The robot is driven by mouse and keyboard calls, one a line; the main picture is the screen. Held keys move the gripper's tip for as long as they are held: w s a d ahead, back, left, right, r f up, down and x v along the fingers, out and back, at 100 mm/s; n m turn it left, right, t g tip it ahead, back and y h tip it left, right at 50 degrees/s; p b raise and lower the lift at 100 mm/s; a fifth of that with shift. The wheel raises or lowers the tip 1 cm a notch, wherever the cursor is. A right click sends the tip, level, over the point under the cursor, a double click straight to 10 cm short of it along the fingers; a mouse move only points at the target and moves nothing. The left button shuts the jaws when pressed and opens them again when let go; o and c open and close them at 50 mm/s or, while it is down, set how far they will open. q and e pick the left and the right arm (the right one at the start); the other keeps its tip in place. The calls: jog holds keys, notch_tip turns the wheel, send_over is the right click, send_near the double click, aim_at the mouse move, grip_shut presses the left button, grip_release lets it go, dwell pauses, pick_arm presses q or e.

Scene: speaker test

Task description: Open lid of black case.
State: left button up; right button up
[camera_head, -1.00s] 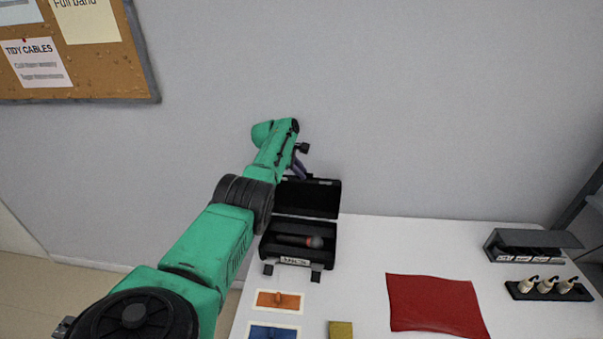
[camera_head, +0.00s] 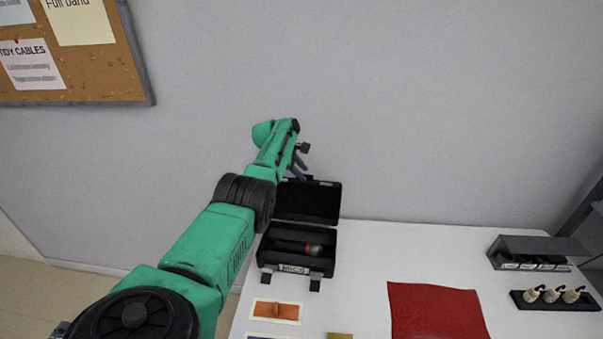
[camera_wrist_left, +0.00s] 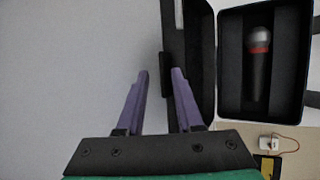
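The black case (camera_head: 325,262) stands on the white table with a "MICS" label on its front. Its lid (camera_head: 318,202) is open and stands up at the back. A microphone (camera_head: 298,247) with a red band lies inside; it also shows in the left wrist view (camera_wrist_left: 258,70). My left gripper (camera_head: 302,172) is behind the top of the lid. My right gripper is not in view.
A red cloth (camera_head: 435,312) lies right of the case. An orange piece on a white card (camera_head: 277,311) lies in front. A grey holder (camera_head: 540,250) and a black tray (camera_head: 520,300) with several cream pieces stand at the right. The wall is close behind.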

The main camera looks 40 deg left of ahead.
pick_arm(q)
jog(key=shift+s+d+f, duration=0.1)
jog(key=shift+p, duration=0.3)
jog(key=p+v, duration=0.3)
jog(key=p, duration=0.2)
jog(key=shift+r, duration=0.4)
jog(key=b+v, duration=0.1)
jog(key=v, duration=1)
jog(key=shift+b, duration=0.3)
jog(key=shift+s+f, duration=0.1)
jog(key=shift+s, duration=0.05)
